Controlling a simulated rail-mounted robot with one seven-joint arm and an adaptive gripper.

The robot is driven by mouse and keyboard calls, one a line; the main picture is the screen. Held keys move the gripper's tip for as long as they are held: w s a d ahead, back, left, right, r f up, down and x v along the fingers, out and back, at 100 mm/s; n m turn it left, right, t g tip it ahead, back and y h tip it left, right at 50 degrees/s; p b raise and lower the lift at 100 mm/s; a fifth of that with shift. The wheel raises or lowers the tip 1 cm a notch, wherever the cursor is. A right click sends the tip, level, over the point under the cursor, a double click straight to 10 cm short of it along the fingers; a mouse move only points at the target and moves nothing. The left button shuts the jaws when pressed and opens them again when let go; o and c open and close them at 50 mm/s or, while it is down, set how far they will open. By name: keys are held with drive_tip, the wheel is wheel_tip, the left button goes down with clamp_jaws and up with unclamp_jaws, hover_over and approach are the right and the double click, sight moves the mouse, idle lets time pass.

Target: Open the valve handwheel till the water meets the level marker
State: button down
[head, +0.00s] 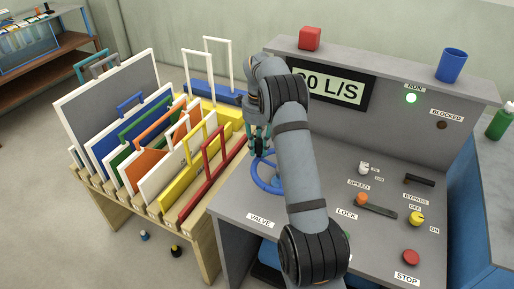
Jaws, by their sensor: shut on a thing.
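The blue valve handwheel (265,184) stands on the left part of the grey control desk, above the VALVE label (260,220). My gripper (259,148) is at the far side of the wheel and is shut on its rim. My arm hides the right part of the wheel and part of the display (335,87), which reads "?0 L/S" with its first digit partly covered. The water and the level marker cannot be made out in this view.
A red cube (310,38) and a blue cup (452,65) sit on the ledge. Orange (362,198), yellow (417,218) and red STOP (411,257) controls are right of my arm. A wooden rack (205,245) of framed panels stands left.

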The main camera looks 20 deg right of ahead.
drive_tip(key=shift+d, duration=0.2)
drive_tip(key=c, duration=1.5)
unclamp_jaws()
drive_tip(key=shift+a, duration=0.1)
drive_tip(key=shift+o, duration=0.2)
wheel_tip(320, 180, up, 11)
drive_tip(key=shift+f, duration=0.15)
drive_tip(key=shift+r, duration=0.65)
drive_tip(key=shift+f, duration=0.1)
drive_tip(key=shift+f, duration=0.7)
wheel_tip(320, 180, down, 10)
drive_tip(key=shift+f, duration=0.2)
